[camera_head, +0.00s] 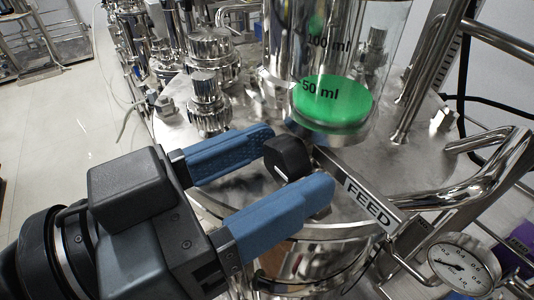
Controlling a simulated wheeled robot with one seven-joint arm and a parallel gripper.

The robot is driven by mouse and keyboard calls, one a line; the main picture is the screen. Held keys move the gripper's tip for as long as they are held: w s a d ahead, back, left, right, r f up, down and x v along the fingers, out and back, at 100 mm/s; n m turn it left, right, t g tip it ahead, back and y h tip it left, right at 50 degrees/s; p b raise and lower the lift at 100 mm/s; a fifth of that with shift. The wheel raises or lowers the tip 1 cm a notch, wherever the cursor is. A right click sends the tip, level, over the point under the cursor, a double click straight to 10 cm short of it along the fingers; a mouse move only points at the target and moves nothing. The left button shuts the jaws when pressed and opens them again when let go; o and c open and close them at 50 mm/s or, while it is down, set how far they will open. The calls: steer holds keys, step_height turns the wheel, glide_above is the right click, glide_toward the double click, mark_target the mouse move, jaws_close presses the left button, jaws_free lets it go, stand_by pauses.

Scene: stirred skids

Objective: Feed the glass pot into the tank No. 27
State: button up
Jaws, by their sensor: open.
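The glass pot (383,40) is a clear upright cylinder on top of the steel tank (405,165), cut off by the top edge. It has 50 ml and 100 ml marks and green contents (335,104) at its bottom. A metal bar with a FEED label (368,202) lies below it, with a black knob (287,158) at its left end. My gripper (300,160) is open, its two blue fingers on either side of the black knob. I cannot tell whether either finger touches it. No number 27 shows on the tank.
A pressure gauge (464,262) and thick bent steel pipes (490,185) are at the right. Capped steel fittings (208,105) stand on the lid left of the pot. Pale open floor (65,130) lies at the far left.

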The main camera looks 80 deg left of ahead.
steer(key=shift+w, duration=0.1)
steer(key=c, duration=1)
steer(key=shift+r+n+p, duration=0.2)
steer(key=shift+n+p, duration=0.7)
steer(key=shift+c, duration=0.2)
steer(key=shift+f+n, duration=0.15)
steer(key=shift+n, duration=0.45)
steer(key=o, duration=1)
steer(key=shift+o, duration=0.2)
